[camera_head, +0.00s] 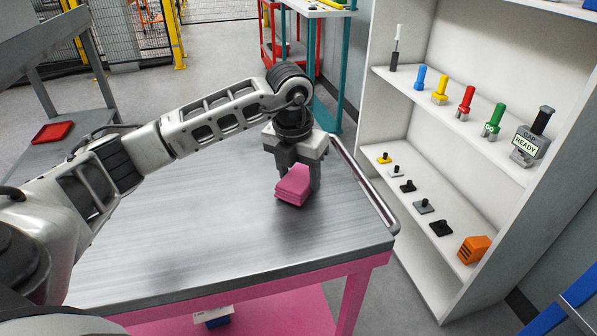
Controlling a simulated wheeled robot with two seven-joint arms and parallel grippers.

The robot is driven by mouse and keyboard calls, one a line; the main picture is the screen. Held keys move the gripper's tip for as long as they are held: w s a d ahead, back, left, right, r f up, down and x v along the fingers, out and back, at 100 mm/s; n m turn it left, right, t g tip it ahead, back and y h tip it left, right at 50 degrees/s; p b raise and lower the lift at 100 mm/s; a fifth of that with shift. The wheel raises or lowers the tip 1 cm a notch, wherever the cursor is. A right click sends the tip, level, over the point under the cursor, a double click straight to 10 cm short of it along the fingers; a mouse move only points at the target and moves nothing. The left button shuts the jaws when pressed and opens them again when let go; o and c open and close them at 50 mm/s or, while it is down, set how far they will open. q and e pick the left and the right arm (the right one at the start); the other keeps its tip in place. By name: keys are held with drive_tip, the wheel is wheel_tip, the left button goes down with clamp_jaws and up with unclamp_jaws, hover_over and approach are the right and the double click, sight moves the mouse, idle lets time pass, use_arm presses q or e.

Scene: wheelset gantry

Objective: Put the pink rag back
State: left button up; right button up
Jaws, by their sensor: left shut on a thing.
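The pink rag (293,188) is a folded stack of cloth at the right part of the metal-topped table (200,250). My left gripper (297,180) points down over it and is shut on the rag. The rag's underside is at or just above the table top; I cannot tell if it touches. The gripper hides part of the rag. My right gripper is not in view.
A white shelf unit (420,90) on the right holds several colored tools and an orange block (473,249). A metal rail (365,185) runs along the table's right edge. A red tray (53,132) lies on a grey table at left. The table top is otherwise clear.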

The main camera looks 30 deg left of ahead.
sight(294, 183)
use_arm(q)
drive_tip(key=shift+f, duration=0.2)
drive_tip(key=shift+f, duration=0.2)
drive_tip(key=o, duration=0.9)
drive_tip(key=shift+o, duration=0.2)
wheel_tip(294, 183, up, 12)
drive_tip(key=s, duration=0.2)
drive_tip(key=shift+r, duration=0.15)
drive_tip(key=shift+d, duration=0.1)
